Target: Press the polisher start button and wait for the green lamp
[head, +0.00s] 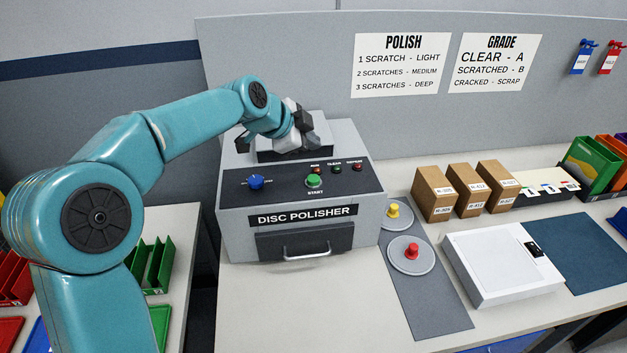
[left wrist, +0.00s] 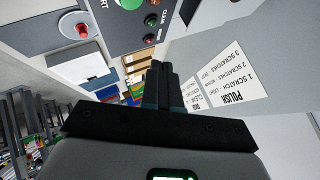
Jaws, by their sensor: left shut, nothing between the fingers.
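The grey disc polisher (head: 235,215) stands on the bench with a sloped black panel. Its green start button (head: 314,181) sits mid-panel and shows partly at the top edge of the left wrist view (left wrist: 130,3). Behind it is a row of small lamps: a reddish one (head: 315,169), a dark green lamp (head: 335,169) that does not look lit, and a red one (head: 357,168). My left gripper (head: 303,132) is above the polisher's back part, behind the button and apart from it. Its fingers (left wrist: 160,85) are shut and empty. My right gripper is not in view.
A blue knob (head: 256,182) is left of the button. A drawer with a handle (head: 306,251) is on the polisher's front. Right of it are discs with red (head: 411,252) and yellow knobs, cardboard boxes (head: 434,194) and a white device (head: 499,262). A wall panel stands behind.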

